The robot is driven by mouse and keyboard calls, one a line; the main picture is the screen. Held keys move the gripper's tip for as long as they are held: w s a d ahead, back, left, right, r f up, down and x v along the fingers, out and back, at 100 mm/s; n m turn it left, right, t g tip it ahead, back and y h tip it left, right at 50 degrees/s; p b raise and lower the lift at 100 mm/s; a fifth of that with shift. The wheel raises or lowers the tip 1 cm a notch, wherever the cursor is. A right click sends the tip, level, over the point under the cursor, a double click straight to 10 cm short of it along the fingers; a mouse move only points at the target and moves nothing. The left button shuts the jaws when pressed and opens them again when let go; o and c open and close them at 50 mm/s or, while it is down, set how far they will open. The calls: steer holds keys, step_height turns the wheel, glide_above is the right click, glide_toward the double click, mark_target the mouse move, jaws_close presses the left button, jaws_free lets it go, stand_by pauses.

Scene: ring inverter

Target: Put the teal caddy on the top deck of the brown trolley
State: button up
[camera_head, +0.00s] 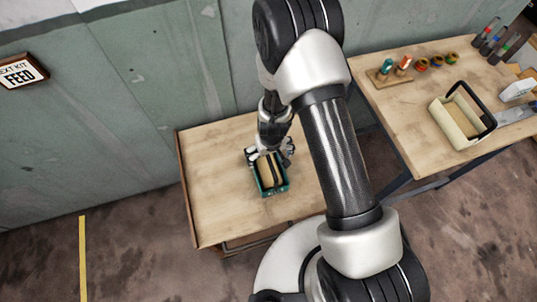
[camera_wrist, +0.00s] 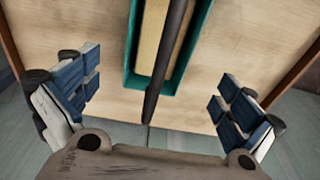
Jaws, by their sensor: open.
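The teal caddy (camera_head: 276,192) appears to rest on the top deck (camera_head: 215,195) of the brown trolley, near its middle. My gripper (camera_head: 269,155) is over the caddy's far end in the head view and covers part of it. In the wrist view the teal caddy (camera_wrist: 197,45) shows with its dark handle bar (camera_wrist: 164,72) running lengthwise between my fingers. My fingers stand wide open, one on each side, with clear space between each and the bar. The deck (camera_wrist: 265,45) shows below the caddy. The fingers hold nothing.
A wooden workbench (camera_head: 400,105) at the right holds a cream box with a black handle (camera_head: 455,125), a small peg stand (camera_head: 388,78) and several small parts. A green-grey wall (camera_head: 150,110) stands close behind the trolley. Bare deck lies left of the caddy.

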steer(key=shift+s+r+p, duration=0.2)
steer(key=shift+r+p, duration=0.25)
steer(key=shift+r, duration=0.55)
steer(key=d+r+m+t+y, duration=0.1)
steer(key=d+r, duration=0.1)
steer(key=r, duration=1.2)
steer(key=d+r+t, duration=0.1)
steer(key=d+r, duration=0.2)
steer(key=r, duration=1)
steer(key=s+d+r+m, duration=0.1)
steer(key=s+d+r, duration=0.3)
steer(key=s+r, duration=0.3)
steer(key=s+d+r+m+t+h, duration=0.1)
steer(key=s+d+r, duration=0.2)
steer(key=s+r, duration=0.4)
steer(key=s, duration=0.4)
steer(key=shift+s+d+r, duration=0.25)
steer(key=shift+s+d, duration=0.1)
